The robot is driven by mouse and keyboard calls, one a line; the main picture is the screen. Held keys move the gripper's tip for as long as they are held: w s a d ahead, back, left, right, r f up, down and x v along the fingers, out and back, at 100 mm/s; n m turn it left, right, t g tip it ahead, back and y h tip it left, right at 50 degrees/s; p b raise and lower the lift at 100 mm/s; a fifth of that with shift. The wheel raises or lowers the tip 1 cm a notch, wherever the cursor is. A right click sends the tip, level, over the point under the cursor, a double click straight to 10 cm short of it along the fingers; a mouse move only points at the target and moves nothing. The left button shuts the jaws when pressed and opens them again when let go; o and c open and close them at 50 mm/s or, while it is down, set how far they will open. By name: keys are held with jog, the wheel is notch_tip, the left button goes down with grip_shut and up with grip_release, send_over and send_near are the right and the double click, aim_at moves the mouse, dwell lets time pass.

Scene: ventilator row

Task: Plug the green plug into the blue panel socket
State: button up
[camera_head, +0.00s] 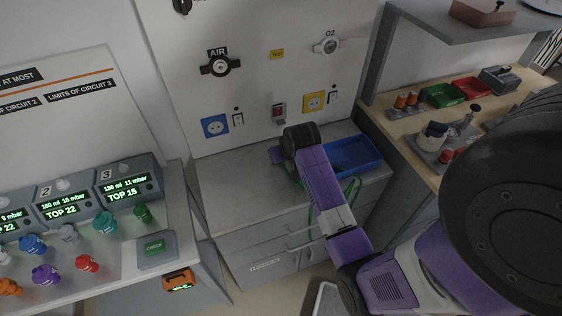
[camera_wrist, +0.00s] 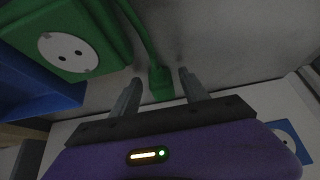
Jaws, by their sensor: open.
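The blue panel socket (camera_head: 215,126) is on the white wall panel, left of my gripper; a blue socket plate also shows at the lower right of the wrist view (camera_wrist: 286,136). The green plug (camera_wrist: 160,86) with its green cord lies between my fingers in the wrist view. My gripper (camera_wrist: 160,76) is open, with a visible gap on each side of the plug. In the head view my gripper (camera_head: 275,155) is low over the grey counter, and my wrist hides the plug there.
A green socket block (camera_wrist: 75,45) and a blue tray (camera_head: 357,153) are beside my gripper. A green cord (camera_head: 312,215) hangs over the counter (camera_head: 225,178) front. A yellow socket (camera_head: 314,102) and a red switch (camera_head: 279,113) are on the panel. The counter's left part is clear.

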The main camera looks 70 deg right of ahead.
jog(key=shift+p, duration=0.3)
dwell(0.4)
jog(key=shift+f, duration=0.1)
grip_shut()
jog(key=shift+r, duration=0.2)
dwell(1.4)
jog(key=shift+r+p, duration=1.35)
jog(key=shift+p, duration=0.05)
